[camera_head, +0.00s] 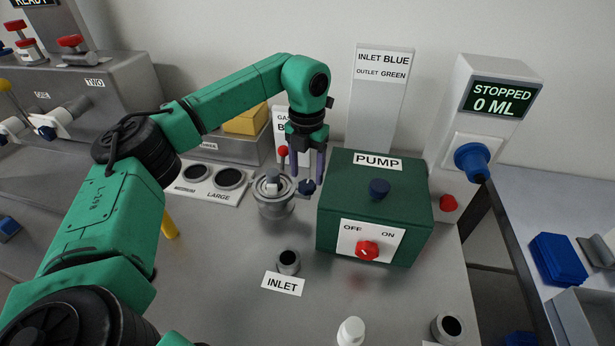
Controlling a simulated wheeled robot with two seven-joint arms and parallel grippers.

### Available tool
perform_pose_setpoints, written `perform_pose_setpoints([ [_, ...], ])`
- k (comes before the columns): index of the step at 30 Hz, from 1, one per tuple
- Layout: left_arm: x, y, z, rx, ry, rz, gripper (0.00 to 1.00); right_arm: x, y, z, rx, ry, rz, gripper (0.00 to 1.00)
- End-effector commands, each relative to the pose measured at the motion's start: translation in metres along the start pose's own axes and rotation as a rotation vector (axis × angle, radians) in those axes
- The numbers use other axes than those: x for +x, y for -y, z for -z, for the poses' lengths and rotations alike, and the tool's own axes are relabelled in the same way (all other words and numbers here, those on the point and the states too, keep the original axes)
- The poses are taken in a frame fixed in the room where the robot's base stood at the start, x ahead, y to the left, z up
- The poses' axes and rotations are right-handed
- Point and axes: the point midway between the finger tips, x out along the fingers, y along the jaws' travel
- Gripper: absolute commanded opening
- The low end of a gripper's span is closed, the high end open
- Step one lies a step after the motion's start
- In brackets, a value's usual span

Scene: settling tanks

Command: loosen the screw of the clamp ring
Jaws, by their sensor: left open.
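The clamp ring (273,188) appears to be the metal band around the top of a short round metal vessel (276,205) left of the pump. Its screw seems to be the dark blue knob (306,187) on the vessel's right side. My left gripper (306,172) points down just above this knob, its two purple fingers apart. The picture does not show clearly whether the fingers touch the knob. A red-tipped part (283,152) shows just left of the fingers. My right gripper is not in view.
The green pump box (340,205) with a red switch (367,250) stands close right of the gripper. The inlet port (288,262) is in front. Bare metal worktop (225,265) lies front left.

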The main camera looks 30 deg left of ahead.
Motion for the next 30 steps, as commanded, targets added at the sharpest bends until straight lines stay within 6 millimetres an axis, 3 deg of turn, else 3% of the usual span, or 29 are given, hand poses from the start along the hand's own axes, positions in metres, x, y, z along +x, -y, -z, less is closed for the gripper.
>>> perform_pose_setpoints([
  [6, 0.03, 0.0, 0.0, -0.001, 0.0, 0.001, 0.64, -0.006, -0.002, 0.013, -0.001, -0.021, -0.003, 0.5],
  [14, 0.033, 0.0, 0.0, 0.0, 0.002, 0.001, 0.64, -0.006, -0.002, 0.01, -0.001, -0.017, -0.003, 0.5],
  [19, 0.033, 0.0, 0.0, 0.0, 0.002, 0.001, 0.0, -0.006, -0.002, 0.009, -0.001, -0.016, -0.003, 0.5],
  [30, 0.033, 0.0, -0.001, -0.048, 0.002, 0.001, 0.0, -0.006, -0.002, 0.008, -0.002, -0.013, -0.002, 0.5],
])
